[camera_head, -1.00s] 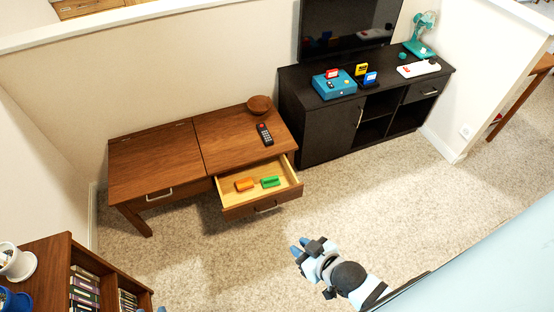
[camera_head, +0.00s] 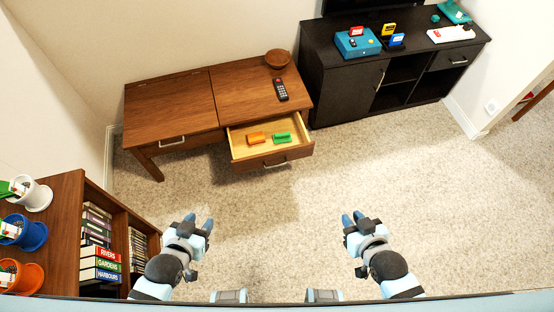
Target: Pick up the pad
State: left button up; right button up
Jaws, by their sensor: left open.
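No object is plainly marked as the pad, and I cannot tell which one it is. An orange block-like item (camera_head: 256,138) and a green one (camera_head: 282,138) lie in the open drawer (camera_head: 273,161) of the brown desk. A white flat device (camera_head: 450,34) with a red part lies on the black cabinet. My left gripper (camera_head: 199,220) is open and empty above the carpet, near the bookshelf. My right gripper (camera_head: 352,218) is empty above the carpet, in front of and right of the drawer; its fingertips look close together. Both grippers are apart from all these items.
The brown desk (camera_head: 165,105) carries a remote (camera_head: 281,89) and a bowl (camera_head: 277,58). The black cabinet (camera_head: 343,88) holds a blue box (camera_head: 357,44) and small coloured items. A bookshelf (camera_head: 65,215) with books and pots stands at left. The carpet (camera_head: 440,200) on the right is clear.

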aim_at(280, 137)
jog(key=l+u, duration=0.1)
jog(key=u, duration=0.3)
jog(key=i+l+u, duration=0.1)
jog(key=u, duration=0.35)
jog(key=l+u, duration=0.15)
jog(key=u, duration=0.25)
jog(key=l+u, duration=0.15)
jog(key=u, duration=0.3)
jog(key=l+u, duration=0.35)
jog(key=l, duration=0.15)
jog(key=k+l+u, duration=0.2)
jog(key=l+u, duration=0.15)
jog(key=l, duration=0.15)
jog(key=k+l, duration=0.1)
jog(key=l, duration=0.25)
jog(key=k+l+u, duration=0.1)
jog(key=l, duration=0.25)
jog(key=k+l+u, duration=0.1)
jog(key=l, duration=0.6)
jog(key=i+l, duration=0.15)
jog(key=l, duration=0.15)
